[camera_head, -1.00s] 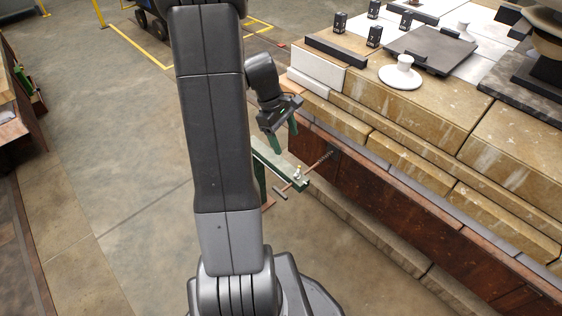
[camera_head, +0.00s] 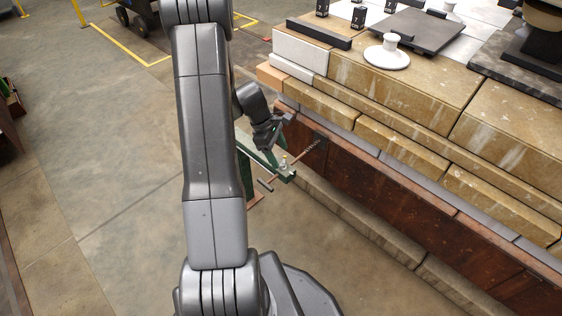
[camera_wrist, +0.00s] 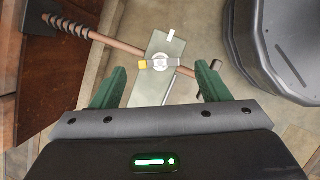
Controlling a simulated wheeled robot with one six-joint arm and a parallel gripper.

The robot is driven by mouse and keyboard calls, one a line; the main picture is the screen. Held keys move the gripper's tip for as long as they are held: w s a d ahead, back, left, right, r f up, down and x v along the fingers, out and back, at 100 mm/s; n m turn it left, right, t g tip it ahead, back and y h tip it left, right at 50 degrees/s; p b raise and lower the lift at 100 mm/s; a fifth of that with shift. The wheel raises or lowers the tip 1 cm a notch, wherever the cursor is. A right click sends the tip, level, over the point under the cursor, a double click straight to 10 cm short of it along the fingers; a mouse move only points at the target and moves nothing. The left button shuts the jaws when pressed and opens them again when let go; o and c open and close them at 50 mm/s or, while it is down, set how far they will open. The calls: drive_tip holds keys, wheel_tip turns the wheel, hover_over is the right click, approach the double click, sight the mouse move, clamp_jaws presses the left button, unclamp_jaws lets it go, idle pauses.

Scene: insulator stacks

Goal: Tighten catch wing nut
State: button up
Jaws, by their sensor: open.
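The wing nut (camera_wrist: 161,63) is a small pale metal piece with a yellowish wing, on a grey-green plate (camera_wrist: 176,47) in the wrist view. In the head view the wing nut (camera_head: 284,161) is tiny, near the end of a green bar (camera_head: 262,153). A brown rod (camera_wrist: 120,44) crosses the plate beside it and has a dark end cap. My gripper (camera_wrist: 160,77) is open and empty, its two green fingers on either side of the nut in the picture. The gap in height cannot be told. In the head view the fingers are partly hidden.
A stepped block wall (camera_head: 378,100) with dark reddish-brown panels (camera_head: 385,185) stands close to the right of the bar. A white insulator (camera_head: 388,52) and a dark plate (camera_head: 413,30) lie on top.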

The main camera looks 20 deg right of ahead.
sight(283, 164)
drive_tip(key=shift+b+x, duration=0.3)
drive_tip(key=shift+x, duration=1.1)
drive_tip(key=shift+c, duration=0.4)
drive_tip(key=c, duration=0.9)
